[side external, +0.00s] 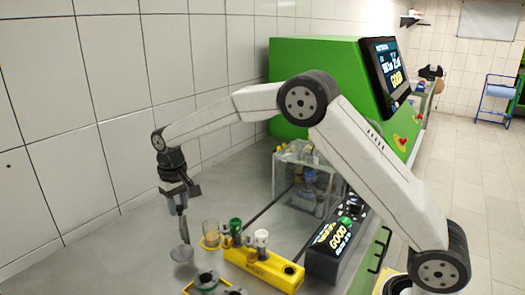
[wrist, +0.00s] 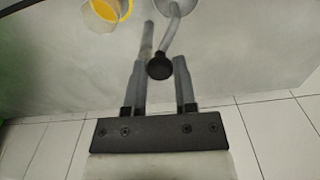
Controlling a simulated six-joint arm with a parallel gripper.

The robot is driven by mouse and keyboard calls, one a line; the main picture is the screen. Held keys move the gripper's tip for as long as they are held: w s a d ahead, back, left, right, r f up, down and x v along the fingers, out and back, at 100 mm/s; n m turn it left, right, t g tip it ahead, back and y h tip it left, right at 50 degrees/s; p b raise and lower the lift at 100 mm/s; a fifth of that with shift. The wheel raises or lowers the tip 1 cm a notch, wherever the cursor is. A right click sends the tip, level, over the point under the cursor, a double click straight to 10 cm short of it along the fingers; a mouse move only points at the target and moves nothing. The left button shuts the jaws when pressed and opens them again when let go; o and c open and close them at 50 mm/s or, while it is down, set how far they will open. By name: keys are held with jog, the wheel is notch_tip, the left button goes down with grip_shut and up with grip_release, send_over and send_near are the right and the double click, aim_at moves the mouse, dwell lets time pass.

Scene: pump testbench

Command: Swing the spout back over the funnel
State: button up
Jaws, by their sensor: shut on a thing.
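My gripper (side external: 180,207) points down at the left of the bench. In the wrist view my gripper (wrist: 160,66) has its two fingers on either side of a black round knob (wrist: 160,70), shut on it. A thin curved grey spout (wrist: 169,36) runs from the knob to a pale round dish-like part (wrist: 176,5), cut off by the top edge. The same round grey part (side external: 182,253) shows below the gripper in the side view. A clear cup with a yellow ring (side external: 211,235), perhaps the funnel, stands to its right, apart; it also shows in the wrist view (wrist: 106,11).
A yellow block (side external: 262,268) with several small fittings stands right of the cup. A black box marked GOOD (side external: 336,245) and a clear tank (side external: 303,177) are farther right. The tiled wall (side external: 60,130) is behind. Bench left of the gripper is clear.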

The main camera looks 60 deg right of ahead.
jog(key=shift+w+a, duration=0.25)
dwell(0.5)
jog(key=o, duration=1.2)
jog(key=shift+r, duration=0.15)
jog(key=shift+r, duration=2.85)
